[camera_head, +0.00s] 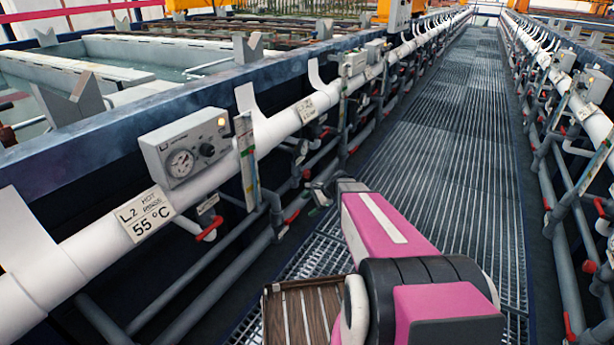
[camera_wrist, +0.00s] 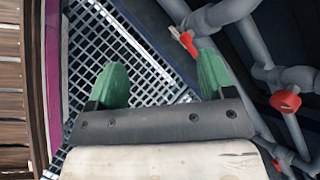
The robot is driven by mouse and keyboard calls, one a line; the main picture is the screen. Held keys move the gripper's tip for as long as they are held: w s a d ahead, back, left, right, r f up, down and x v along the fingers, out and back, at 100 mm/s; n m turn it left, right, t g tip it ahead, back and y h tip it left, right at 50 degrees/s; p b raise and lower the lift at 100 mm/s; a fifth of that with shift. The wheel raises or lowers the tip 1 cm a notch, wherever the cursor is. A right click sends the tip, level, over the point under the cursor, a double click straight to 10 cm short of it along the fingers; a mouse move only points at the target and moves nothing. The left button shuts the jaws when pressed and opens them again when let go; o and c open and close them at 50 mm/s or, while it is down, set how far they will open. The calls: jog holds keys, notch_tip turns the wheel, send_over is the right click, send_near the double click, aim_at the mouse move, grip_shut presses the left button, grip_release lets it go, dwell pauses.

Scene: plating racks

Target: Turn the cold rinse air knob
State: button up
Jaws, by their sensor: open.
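No label that I can read says cold rinse, so I cannot tell which knob is the cold rinse air knob. A grey control box (camera_head: 187,148) with a gauge and a dark knob (camera_head: 207,150) is on the left, above a sign (camera_head: 146,213) reading L.2 hot rinse 55 °C. Red valve handles (camera_head: 208,229) sit on pipes below the white rail. In the wrist view, one red handle (camera_wrist: 186,42) is beyond the right fingertip and another (camera_wrist: 286,101) is to the right. My gripper (camera_wrist: 163,73) is open and empty, its green fingers over the grating, apart from the handles.
A white pipe (camera_head: 75,249) runs along the left tanks. More grey boxes (camera_head: 355,64) and a small sign (camera_head: 313,107) are farther along it. The grated walkway (camera_head: 440,130) is clear ahead. Similar pipes and red handles (camera_head: 569,325) line the right side.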

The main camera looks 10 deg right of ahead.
jog(key=w+d+f+m+t+y, duration=0.1)
jog(key=w+d+m+t+y, duration=0.1)
jog(key=w+m, duration=0.35)
jog(key=w+d+f+m+t+y, duration=0.2)
jog(key=w+m, duration=0.2)
jog(key=w, duration=0.3)
jog(key=m+t+y, duration=0.1)
jog(key=m+t, duration=0.5)
jog(key=m, duration=0.3)
send_near(309, 175)
jog(key=x, duration=1.1)
jog(key=shift+w, duration=0.1)
jog(key=c, duration=0.9)
